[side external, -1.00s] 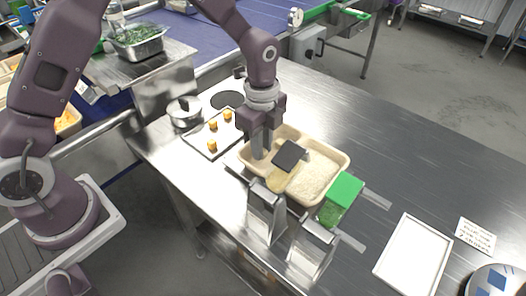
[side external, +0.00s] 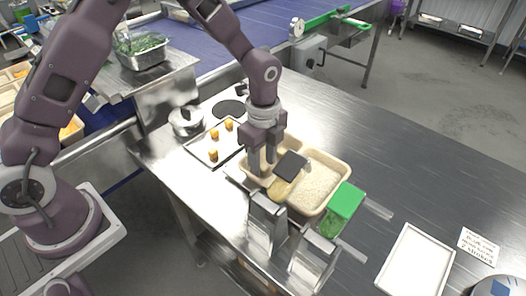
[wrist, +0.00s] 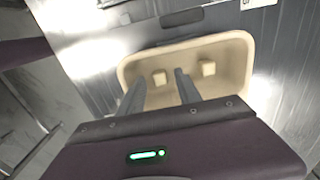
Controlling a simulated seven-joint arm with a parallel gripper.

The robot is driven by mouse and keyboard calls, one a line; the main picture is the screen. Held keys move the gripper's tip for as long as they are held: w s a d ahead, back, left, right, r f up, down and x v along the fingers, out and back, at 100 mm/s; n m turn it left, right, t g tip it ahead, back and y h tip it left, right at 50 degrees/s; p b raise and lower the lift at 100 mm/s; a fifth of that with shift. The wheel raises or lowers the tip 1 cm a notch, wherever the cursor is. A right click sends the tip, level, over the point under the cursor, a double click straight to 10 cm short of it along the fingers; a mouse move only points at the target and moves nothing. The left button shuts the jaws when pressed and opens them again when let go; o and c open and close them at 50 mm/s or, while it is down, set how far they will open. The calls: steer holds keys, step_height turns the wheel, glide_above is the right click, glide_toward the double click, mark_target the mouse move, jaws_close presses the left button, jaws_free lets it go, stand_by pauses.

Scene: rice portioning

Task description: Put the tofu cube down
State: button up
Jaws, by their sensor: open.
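Two pale cream tofu cubes lie on the floor of a beige tub (wrist: 236,47) in the wrist view. One cube (wrist: 159,77) shows between my fingers, and the other cube (wrist: 208,68) is to their right. My gripper (wrist: 157,84) is open, its fingers apart and not touching the near cube as far as I can see. In the side external view my gripper (side external: 262,168) points down over the left part of the beige tub (side external: 337,199). The cubes in the tub are hidden there.
White rice (side external: 317,182) fills the tub's right part. A black-handled tool (side external: 291,164) rests over the tub's middle.

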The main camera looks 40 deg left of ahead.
mark_target(263, 166)
steer(key=s+a+r+n+t, duration=0.1)
steer(key=s+r+n, duration=0.1)
steer(key=r, duration=0.7)
steer(key=s+a+r+n, duration=0.1)
steer(key=s+r, duration=0.1)
steer(key=r, duration=0.7)
steer(key=s+a+r+n+t, duration=0.2)
steer(key=s+a+n, duration=0.1)
steer(key=s+n, duration=0.4)
steer(key=s+a+r+n+t, duration=0.2)
steer(key=s+n, duration=0.6)
steer(key=s, duration=0.5)
steer(key=shift+s+a+r+t, duration=0.15)
steer(key=shift+a+r+t, duration=0.2)
steer(key=shift+r, duration=0.35)
